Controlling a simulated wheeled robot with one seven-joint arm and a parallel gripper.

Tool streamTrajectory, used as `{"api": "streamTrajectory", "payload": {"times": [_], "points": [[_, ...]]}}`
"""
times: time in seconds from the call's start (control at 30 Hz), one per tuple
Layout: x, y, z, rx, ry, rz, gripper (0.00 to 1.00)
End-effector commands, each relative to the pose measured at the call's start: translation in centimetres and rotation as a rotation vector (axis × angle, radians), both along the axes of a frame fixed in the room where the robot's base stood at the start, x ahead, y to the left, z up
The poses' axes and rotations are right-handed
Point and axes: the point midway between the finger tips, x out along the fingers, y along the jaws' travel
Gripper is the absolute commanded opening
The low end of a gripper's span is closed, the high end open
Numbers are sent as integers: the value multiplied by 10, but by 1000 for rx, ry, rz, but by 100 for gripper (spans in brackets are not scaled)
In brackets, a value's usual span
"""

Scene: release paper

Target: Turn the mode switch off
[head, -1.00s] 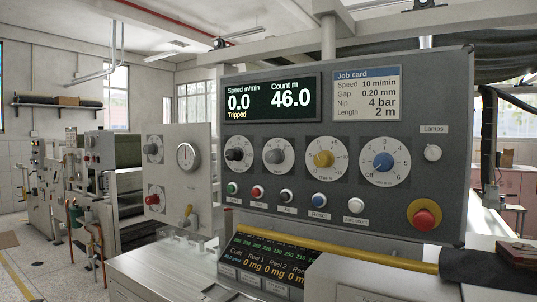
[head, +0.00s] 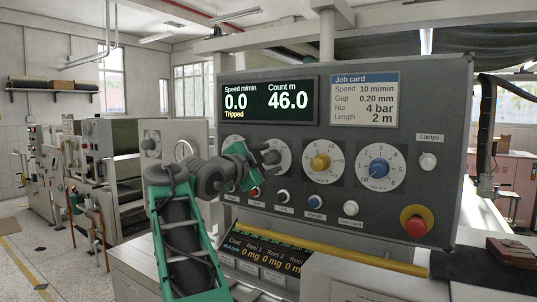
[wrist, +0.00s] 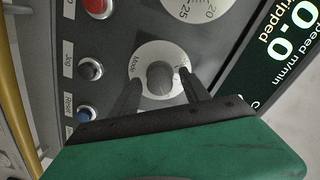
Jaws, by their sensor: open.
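The mode switch is a grey knob on a round white dial plate marked "Mode" in the wrist view (wrist: 160,77). In the head view its dial plate (head: 286,160) is mostly covered by my gripper (head: 271,155). In the wrist view my gripper (wrist: 160,82) is open, with one dark finger on each side of the knob. I cannot tell whether the fingers touch it. The switch's setting is not clearly readable.
The yellow knob (head: 320,162) and blue knob (head: 379,168) sit right of the mode switch. Push buttons, including the blue reset button (head: 315,202), line the panel below. A red emergency button (head: 416,225) is at lower right. The display (head: 268,100) reads "Tripped".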

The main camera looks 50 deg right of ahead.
Motion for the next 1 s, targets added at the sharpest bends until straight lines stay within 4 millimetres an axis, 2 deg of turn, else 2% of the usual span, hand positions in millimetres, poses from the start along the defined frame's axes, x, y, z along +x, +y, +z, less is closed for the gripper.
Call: {"api": "streamTrajectory", "payload": {"times": [0.1,0.33,0.9,1.0], "points": [[1,-7,0,0,2,1,54],[1,-8,-1,0,2,2,52],[1,-7,-1,1,2,2,6],[1,-7,-1,1,2,2,0]]}}
